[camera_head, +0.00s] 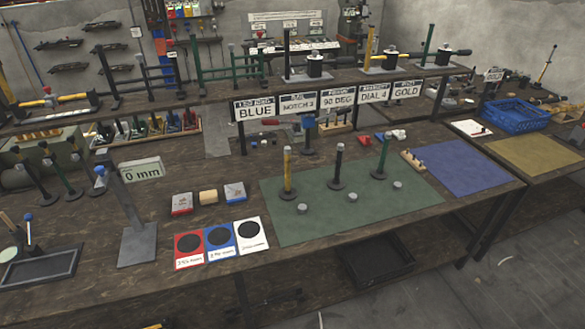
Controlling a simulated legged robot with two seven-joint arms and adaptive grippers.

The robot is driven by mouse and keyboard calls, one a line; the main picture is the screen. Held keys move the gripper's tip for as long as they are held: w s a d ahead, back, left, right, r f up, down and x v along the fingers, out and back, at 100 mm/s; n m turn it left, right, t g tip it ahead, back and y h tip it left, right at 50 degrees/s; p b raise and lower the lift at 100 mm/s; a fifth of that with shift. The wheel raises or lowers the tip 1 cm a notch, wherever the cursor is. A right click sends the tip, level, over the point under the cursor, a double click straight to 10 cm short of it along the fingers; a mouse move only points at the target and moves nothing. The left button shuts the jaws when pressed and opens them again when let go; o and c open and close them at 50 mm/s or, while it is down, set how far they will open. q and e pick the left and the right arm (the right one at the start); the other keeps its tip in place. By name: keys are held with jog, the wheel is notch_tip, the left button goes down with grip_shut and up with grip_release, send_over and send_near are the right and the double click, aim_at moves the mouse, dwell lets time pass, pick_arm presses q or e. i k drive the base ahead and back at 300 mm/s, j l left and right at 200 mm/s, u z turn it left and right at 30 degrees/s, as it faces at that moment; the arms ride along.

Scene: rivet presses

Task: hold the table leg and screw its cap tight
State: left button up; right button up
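Three upright posts on round dark bases stand on the green mat (330,220); they look like table legs. One is a yellow post (288,172), one a black post (338,168), one a green post (383,157). In front of them lie three small grey round pieces, which may be caps: a left one (302,208), a middle one (352,198) and a right one (397,184). They are apart from the posts. Neither of my grippers shows in the head view.
Left of the mat are red, blue and white cards (220,254), small blocks (208,197) and a grey stand with a "0 mm" sign (142,171). A blue mat (462,168) lies right. Signs (323,98) hang behind. A blue crate (515,117) stands far right.

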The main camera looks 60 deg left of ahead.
aim_at(288, 193)
jog(key=u, duration=1.5)
